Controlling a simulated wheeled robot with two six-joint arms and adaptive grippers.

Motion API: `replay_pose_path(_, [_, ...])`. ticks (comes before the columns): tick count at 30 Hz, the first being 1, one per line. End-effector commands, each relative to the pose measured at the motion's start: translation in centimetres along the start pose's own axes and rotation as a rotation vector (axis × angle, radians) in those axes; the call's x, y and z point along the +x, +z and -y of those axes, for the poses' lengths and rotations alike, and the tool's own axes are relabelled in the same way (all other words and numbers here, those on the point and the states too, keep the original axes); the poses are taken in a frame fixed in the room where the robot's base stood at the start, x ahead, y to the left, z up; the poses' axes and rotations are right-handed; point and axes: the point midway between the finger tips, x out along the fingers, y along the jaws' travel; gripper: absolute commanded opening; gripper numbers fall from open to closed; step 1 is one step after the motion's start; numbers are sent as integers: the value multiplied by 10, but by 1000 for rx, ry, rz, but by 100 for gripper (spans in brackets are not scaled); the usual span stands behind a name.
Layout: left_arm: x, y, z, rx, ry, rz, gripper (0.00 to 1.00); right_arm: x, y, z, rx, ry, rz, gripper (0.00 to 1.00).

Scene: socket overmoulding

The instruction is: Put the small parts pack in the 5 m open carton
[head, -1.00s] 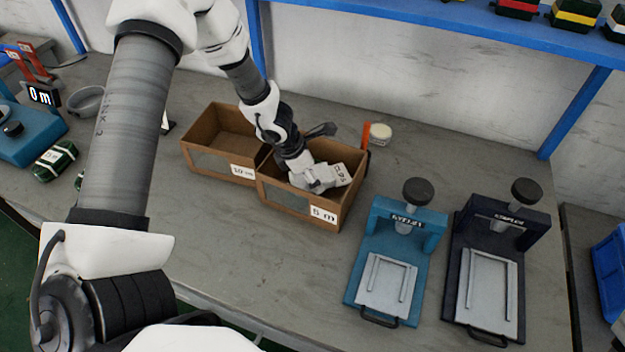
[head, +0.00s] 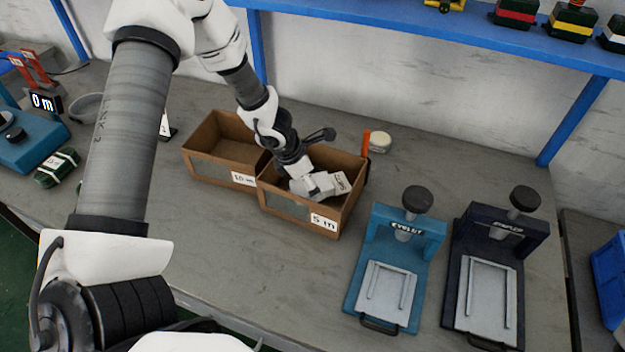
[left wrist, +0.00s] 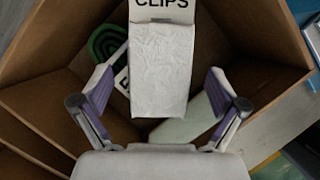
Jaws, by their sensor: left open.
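The small parts pack, a white pouch marked CLIPS (left wrist: 160,65), is inside the 5 m open carton; its label end also shows in the head view (head: 343,183). The 5 m carton (head: 285,208) is a brown open box with a 5 m tag on its front; its inner wall fills much of the left wrist view (left wrist: 265,30). My left gripper (head: 318,186) is down at the carton's mouth. In the left wrist view its fingers (left wrist: 158,98) are spread, one each side of the pouch, with gaps. My right gripper is not in view.
A 10 m carton (head: 215,165) stands against the 5 m carton's left. A green coil (left wrist: 105,42) lies inside beside the pouch. Behind the carton's right corner are an orange upright piece (head: 366,142) and a round tub (head: 380,142). Teal (head: 390,285) and dark presses (head: 487,285) stand right.

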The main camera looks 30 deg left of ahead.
Motion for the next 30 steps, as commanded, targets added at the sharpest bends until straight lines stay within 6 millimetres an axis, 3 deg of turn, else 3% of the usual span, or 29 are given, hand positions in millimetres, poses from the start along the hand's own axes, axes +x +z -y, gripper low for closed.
replay_pose_path(1, [-20,4,0,-2,0,5,97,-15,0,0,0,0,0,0])
replay_pose_path(6, [-71,6,0,-4,0,5,97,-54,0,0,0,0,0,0])
replay_pose_path(12, [-109,4,0,-3,0,4,97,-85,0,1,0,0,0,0])
replay_pose_path(30, [-113,0,0,0,0,2,97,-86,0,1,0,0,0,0])
